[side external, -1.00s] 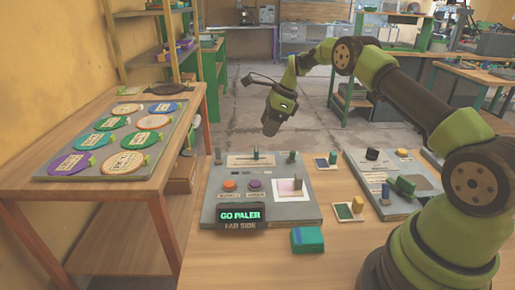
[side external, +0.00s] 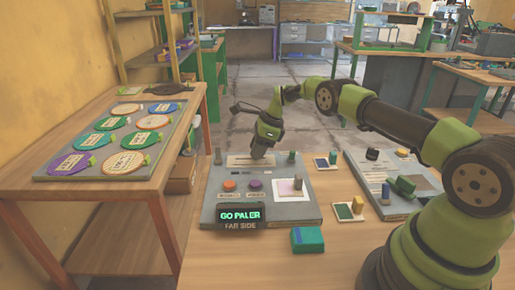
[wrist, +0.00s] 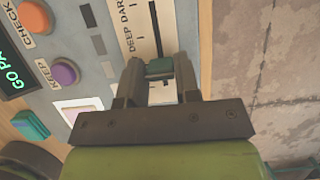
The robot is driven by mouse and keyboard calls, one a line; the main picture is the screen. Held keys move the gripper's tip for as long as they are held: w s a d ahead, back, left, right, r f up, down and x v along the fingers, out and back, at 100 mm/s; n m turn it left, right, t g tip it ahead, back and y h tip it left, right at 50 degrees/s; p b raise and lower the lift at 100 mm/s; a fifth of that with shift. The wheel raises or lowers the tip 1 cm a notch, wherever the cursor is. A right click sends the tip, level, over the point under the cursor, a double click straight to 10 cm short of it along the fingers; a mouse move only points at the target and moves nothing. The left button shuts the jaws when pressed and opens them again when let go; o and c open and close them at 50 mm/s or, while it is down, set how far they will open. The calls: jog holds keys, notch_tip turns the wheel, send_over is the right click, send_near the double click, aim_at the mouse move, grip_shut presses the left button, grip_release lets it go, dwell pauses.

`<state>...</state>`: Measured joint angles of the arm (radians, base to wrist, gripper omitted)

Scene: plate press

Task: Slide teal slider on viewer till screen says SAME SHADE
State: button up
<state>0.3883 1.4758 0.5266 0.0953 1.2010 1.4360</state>
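The viewer (side external: 215,208) is a grey panel on the bench. Its screen (side external: 238,212) reads GO PALER, with FAR SIDE below. The teal slider (wrist: 159,68) sits in a dark slot on a pale strip, near the DEEP DARK lettering in the wrist view. My gripper (wrist: 160,72) is down at the slider, with one finger on each side of it. The fingers look open, with little space beside the knob; firm contact cannot be made out. In the side view my gripper (side external: 258,155) hides the slider.
The viewer has an orange CHECK button (wrist: 36,16) and a purple KEEP button (wrist: 65,73). A teal block (side external: 307,239) lies in front. Coloured discs lie on the left table.

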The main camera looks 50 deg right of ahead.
grip_shut()
jog(key=shift+s+d, duration=1.2)
jog(key=shift+d, duration=0.05)
jog(key=o, duration=0.5)
grip_release()
jog(key=v, duration=1)
jog(key=shift+r, duration=0.1)
